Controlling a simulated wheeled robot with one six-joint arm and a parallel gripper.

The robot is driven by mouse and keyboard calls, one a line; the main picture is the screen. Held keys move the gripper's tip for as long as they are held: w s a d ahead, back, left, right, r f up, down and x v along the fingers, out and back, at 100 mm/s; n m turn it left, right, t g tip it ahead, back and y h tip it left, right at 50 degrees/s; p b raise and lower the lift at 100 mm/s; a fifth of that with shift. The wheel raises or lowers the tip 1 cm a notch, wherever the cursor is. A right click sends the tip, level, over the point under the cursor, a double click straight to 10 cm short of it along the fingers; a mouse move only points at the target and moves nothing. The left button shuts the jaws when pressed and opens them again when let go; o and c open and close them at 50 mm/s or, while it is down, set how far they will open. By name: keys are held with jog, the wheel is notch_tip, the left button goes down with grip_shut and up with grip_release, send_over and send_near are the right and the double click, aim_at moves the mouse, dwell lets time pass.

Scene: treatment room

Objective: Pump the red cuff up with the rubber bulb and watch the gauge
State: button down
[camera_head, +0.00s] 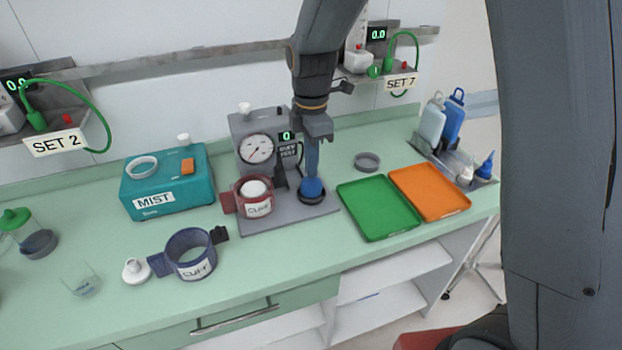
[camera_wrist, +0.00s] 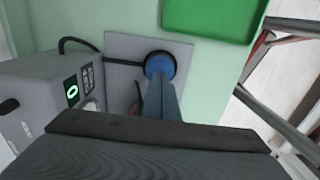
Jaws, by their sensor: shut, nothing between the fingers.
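The red cuff (camera_head: 257,208) sits around a white form at the front left of the grey gauge stand. The round gauge (camera_head: 256,149) is on the stand's upright housing, and the green display (camera_head: 286,136) beside it reads 0. The display also shows in the wrist view (camera_wrist: 72,92). The blue rubber bulb (camera_head: 313,188) sits in a dark ring on the right of the base plate. My gripper (camera_head: 312,172) is shut with nothing between its fingers, and its tips are right above the bulb. In the wrist view the fingers partly cover the bulb (camera_wrist: 160,64); I cannot tell whether they touch.
A green tray (camera_head: 379,236) and an orange tray (camera_head: 430,218) lie to the right. A blue cuff (camera_head: 190,275) lies in front on the left. A teal MIST box (camera_head: 168,207) stands behind it. Bottles (camera_head: 453,117) stand at the far right. The counter's front middle is clear.

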jog(key=shift+f+b, duration=0.45)
jog(key=shift+f, duration=0.65)
jog(key=shift+r+p, duration=0.95)
jog(key=shift+r, duration=0.2)
jog(key=shift+f, duration=0.15)
jog(key=shift+f+b, duration=0.5)
jog(key=shift+f, duration=0.5)
jog(key=shift+r+p, duration=0.9)
jog(key=shift+r, duration=0.25)
jog(key=shift+f, duration=0.1)
